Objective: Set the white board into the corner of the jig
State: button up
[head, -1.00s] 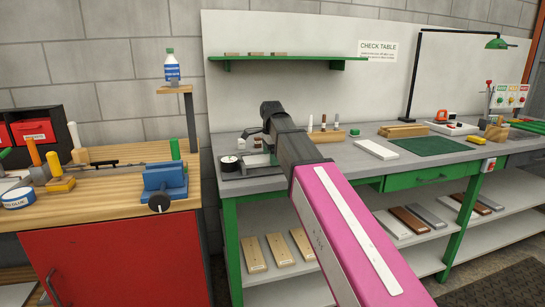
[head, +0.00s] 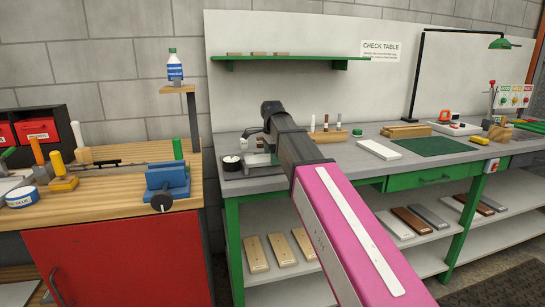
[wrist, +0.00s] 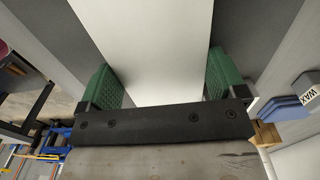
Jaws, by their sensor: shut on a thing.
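My gripper (wrist: 160,75) has green-padded fingers, shut on the sides of a white board (wrist: 150,35) in the wrist view. The board extends away past the fingertips, and its far end is out of that view. In the head view my gripper (head: 265,142) is over the left end of the grey bench, partly hidden by my dark wrist and pink arm. The held board cannot be made out there. A grey plate, seemingly the jig (head: 236,174), lies at that bench end, largely hidden by my arm. I cannot tell whether the board touches it.
A black-sided round item (head: 231,163) stands at the bench's left end. Another white slab (head: 379,149) lies beside a green mat (head: 436,146). A wooden block with upright pens (head: 328,136) is behind my arm. A wooden workbench with a blue vise (head: 167,180) stands left, across a gap.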

jog(key=shift+a, duration=0.2)
dwell(0.6)
jog(key=o, duration=0.7)
jog(key=shift+o, duration=0.2)
notch_tip(320, 180, up, 11)
jog(key=shift+f, duration=0.15)
